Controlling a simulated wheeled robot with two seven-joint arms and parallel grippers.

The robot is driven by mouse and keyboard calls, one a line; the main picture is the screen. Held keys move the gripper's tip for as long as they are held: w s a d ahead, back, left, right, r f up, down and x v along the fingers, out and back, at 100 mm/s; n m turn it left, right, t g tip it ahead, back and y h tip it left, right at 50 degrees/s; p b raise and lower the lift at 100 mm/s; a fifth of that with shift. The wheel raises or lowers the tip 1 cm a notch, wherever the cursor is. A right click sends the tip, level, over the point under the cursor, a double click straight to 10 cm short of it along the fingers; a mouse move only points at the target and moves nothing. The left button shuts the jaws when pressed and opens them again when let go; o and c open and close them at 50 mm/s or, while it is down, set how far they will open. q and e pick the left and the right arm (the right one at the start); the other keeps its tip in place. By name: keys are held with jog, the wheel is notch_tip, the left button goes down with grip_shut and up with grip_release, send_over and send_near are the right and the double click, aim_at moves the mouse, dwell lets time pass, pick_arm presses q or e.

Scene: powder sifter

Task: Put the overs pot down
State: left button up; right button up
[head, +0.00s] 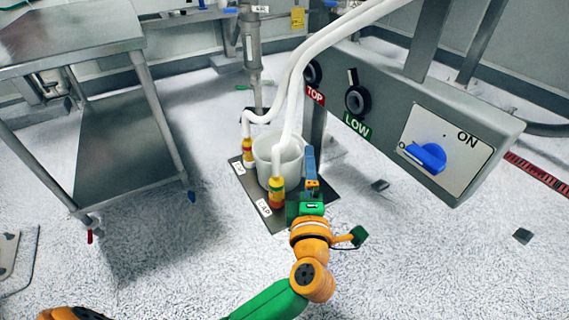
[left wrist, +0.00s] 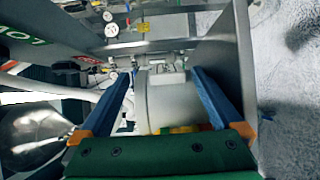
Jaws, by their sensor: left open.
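The white overs pot (head: 288,160) stands upright on a dark plate (head: 242,184) on the floor, below the grey control panel. A white hose with a yellow and red end (head: 277,190) hangs in front of it and hides part of it. My left gripper (head: 311,165) is at the pot's right side, its blue fingers upright. In the left wrist view the left gripper (left wrist: 160,72) is open, and a white round body, apparently the pot (left wrist: 165,105), shows between its fingers with a gap on each side. My right gripper is not in view.
A second hose end (head: 248,152) hangs at the plate's left. The control panel (head: 388,130) with its blue knob (head: 428,156) overhangs on the right. A steel table (head: 70,40) stands at left. The floor at front right is mostly clear.

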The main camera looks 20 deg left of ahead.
pick_arm(q)
jog(key=x, duration=0.2)
jog(key=shift+w+a, duration=0.15)
jog(key=shift+w, duration=0.2)
jog(key=c, duration=1.4)
jog(key=shift+r, duration=0.15)
jog(key=shift+c, duration=0.2)
